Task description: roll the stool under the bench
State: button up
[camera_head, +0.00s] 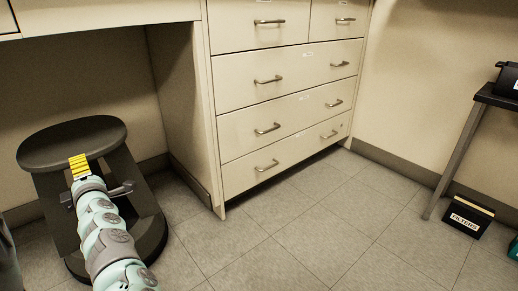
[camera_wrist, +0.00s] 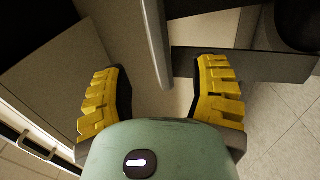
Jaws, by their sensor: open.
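The stool (camera_head: 70,143) has a dark round seat and a dark stand with a wide round foot. In the head view it stands upright at the left, before the open knee space of the cream bench (camera_head: 110,35). My gripper (camera_head: 79,165) overlaps the near edge of the seat there, and its arm hides part of the stand. In the wrist view my gripper (camera_wrist: 160,98) has its two yellow fingers wide apart. A grey bar reaches down toward the gap between them. I cannot tell whether a finger touches the stool.
The bench's drawer block (camera_head: 285,100) stands right of the knee space, its side panel close to the stool. A black box labelled FILTERS (camera_head: 467,216) sits on the floor at the right, beside a dark table's leg (camera_head: 455,160). The tiled floor (camera_head: 300,225) between is clear.

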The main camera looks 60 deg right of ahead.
jog(key=shift+s, duration=0.65)
